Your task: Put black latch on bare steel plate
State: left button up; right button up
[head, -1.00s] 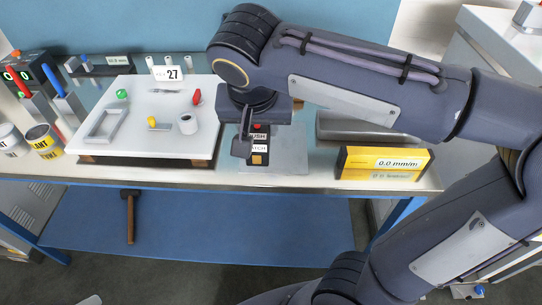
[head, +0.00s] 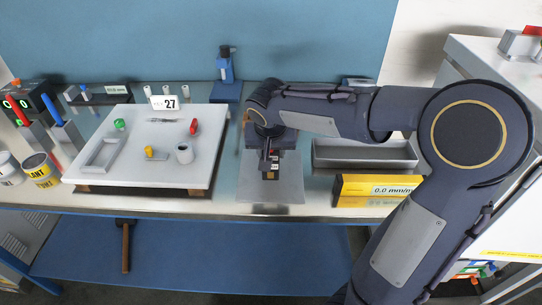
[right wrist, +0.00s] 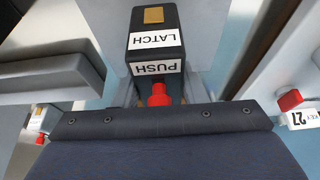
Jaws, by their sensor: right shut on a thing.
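My right gripper (head: 269,160) is over the bare steel plate (head: 289,190), a flat grey sheet on the bench right of the white board. It is shut on the black latch (head: 271,179). The right wrist view shows the latch (right wrist: 138,20) with white LATCH and PUSH labels, a brass-coloured square and a red knob (right wrist: 159,95). The fingers are mostly hidden there by the dark gripper body. The latch overlaps the plate in the head view; I cannot tell whether it touches it. My left gripper is not in view.
A white board (head: 140,175) with small parts stands left of the plate. A grey tray (head: 350,155) and a yellow gauge box (head: 365,190) stand to the right. A blue stand (head: 226,80) is behind. A hammer (head: 126,240) lies on the lower shelf.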

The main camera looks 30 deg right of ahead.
notch_tip(320, 180, down, 2)
jog(key=shift+f, duration=0.1)
jog(key=o, duration=1.2)
